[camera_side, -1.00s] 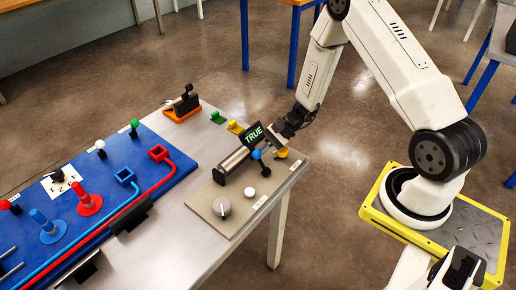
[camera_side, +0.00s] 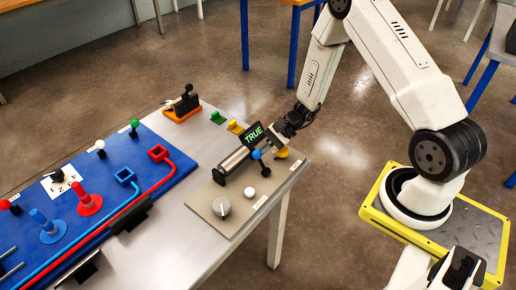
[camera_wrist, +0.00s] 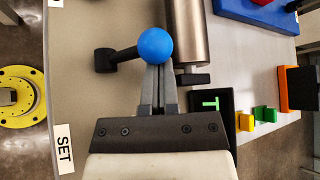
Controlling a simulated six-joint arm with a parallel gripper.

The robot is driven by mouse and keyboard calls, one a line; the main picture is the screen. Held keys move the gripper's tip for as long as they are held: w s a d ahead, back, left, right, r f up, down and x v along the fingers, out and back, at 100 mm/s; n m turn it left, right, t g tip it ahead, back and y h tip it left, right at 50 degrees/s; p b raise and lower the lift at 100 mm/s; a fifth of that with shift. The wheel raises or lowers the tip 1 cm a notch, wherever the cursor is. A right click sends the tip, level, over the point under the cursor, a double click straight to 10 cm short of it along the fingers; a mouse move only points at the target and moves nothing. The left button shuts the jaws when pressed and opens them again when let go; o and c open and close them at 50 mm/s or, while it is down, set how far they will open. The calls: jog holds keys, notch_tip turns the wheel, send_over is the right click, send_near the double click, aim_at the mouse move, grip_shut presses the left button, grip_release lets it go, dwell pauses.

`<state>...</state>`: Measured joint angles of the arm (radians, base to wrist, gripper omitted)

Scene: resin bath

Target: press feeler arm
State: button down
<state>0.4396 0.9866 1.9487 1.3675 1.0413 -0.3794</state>
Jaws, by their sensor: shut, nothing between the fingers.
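The feeler arm is a dark lever with a blue ball tip (camera_wrist: 154,45), mounted beside a metal cylinder (camera_wrist: 190,35) on the beige panel. In the side view the blue ball (camera_side: 256,154) sits just right of the cylinder (camera_side: 234,161). My gripper (camera_wrist: 158,70) is shut and empty, its fingertips right at the blue ball in the wrist view; I cannot tell whether they touch it.
The panel (camera_side: 204,205) also carries a grey knob (camera_side: 221,207) and a white button (camera_side: 249,191). A blue board (camera_side: 88,180) with pegs and levers lies to the left. Small green and yellow blocks and an orange switch (camera_side: 182,108) stand behind.

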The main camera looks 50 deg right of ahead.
jog(key=shift+s+r, duration=0.1)
dwell(0.4)
jog(key=shift+s+r+n+t, duration=0.1)
jog(key=shift+s+n+t, duration=0.05)
jog(key=shift+n+t, duration=0.2)
jog(key=shift+s+r+n+t+y, duration=0.15)
jog(key=shift+n+t+y, duration=0.15)
jog(key=shift+n+t, duration=0.2)
jog(key=shift+s+r+n+t, duration=0.15)
jog(key=shift+s+n+t, duration=0.2)
jog(key=shift+t, duration=0.2)
jog(key=shift+s+r, duration=0.25)
jog(key=shift+s, duration=0.5)
jog(key=shift+s+n+t+y, duration=0.7)
jog(key=shift+s+n+t, duration=0.2)
jog(key=shift+n+t, duration=0.25)
jog(key=shift+s+f, duration=0.1)
jog(key=shift+s, duration=0.55)
